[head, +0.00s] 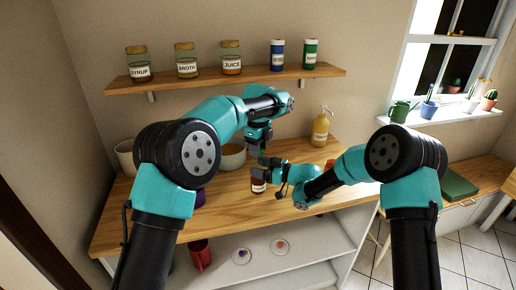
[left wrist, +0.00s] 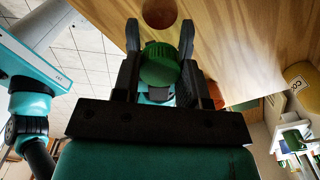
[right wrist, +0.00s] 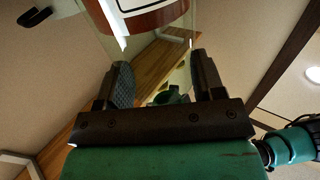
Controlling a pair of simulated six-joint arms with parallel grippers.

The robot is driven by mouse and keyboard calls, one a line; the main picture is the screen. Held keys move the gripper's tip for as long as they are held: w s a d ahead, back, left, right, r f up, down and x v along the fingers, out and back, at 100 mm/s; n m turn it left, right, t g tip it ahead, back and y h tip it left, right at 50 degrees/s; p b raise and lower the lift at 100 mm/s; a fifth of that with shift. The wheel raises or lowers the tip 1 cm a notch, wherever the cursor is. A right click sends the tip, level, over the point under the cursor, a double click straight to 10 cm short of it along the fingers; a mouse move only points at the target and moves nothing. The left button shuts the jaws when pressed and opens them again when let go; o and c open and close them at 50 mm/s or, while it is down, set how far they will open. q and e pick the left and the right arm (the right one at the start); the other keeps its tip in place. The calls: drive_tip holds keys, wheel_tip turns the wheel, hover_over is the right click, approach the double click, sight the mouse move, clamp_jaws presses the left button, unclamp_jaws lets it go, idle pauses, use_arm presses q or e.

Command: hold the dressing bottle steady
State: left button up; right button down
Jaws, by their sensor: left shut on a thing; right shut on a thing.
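The dressing bottle (head: 258,187) stands upright on the wooden counter, small and partly hidden by my grippers in the head view. My right gripper (head: 260,168) reaches it from the right and is shut on its clear upper part. In the right wrist view the clear glass passes between the fingers (right wrist: 160,75), and a red-brown band with a white label (right wrist: 152,18) shows at the top. My left gripper (head: 260,150) points down from above. In the left wrist view its fingers (left wrist: 159,35) are shut on a green cap (left wrist: 160,65), which hides what is beneath it.
A bowl (head: 232,158) stands behind my left gripper and a purple mug (head: 199,199) to the left. A yellow pump bottle (head: 320,130) is at the back right. Jars and shakers stand on the wall shelf (head: 225,80). A red mug (head: 200,256) sits below the counter.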

use_arm(q)
drive_tip(key=n, duration=2.5)
drive_tip(key=shift+r, duration=0.1)
drive_tip(key=n, duration=1.5)
drive_tip(key=shift+n, duration=0.4)
